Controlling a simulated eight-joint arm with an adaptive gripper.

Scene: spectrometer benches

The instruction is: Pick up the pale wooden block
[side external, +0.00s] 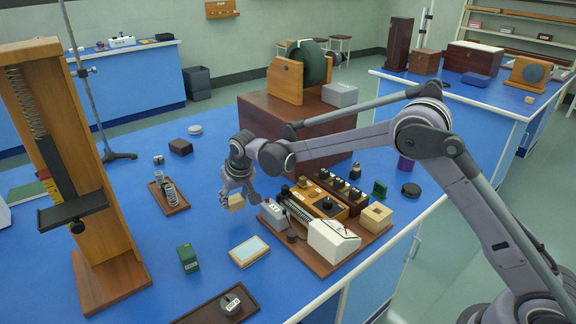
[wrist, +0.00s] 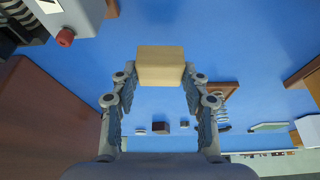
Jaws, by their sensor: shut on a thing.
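The pale wooden block (side external: 236,203) is at my gripper (side external: 238,197) in the side external view, over the middle of the blue bench. In the wrist view the block (wrist: 160,66) sits between the fingertips of my gripper (wrist: 160,80), which is shut on it. One broad face of the block shows clearly; its sides are partly hidden by the fingers. I cannot tell how far the block is above the bench.
A wooden board (side external: 366,250) with a white-and-grey instrument stands close right. A framed pale plate (side external: 249,251), a dark green block (side external: 188,258) and a coil on a small tray (side external: 157,204) lie nearby. A tall wooden spring stand (side external: 70,150) rises at left.

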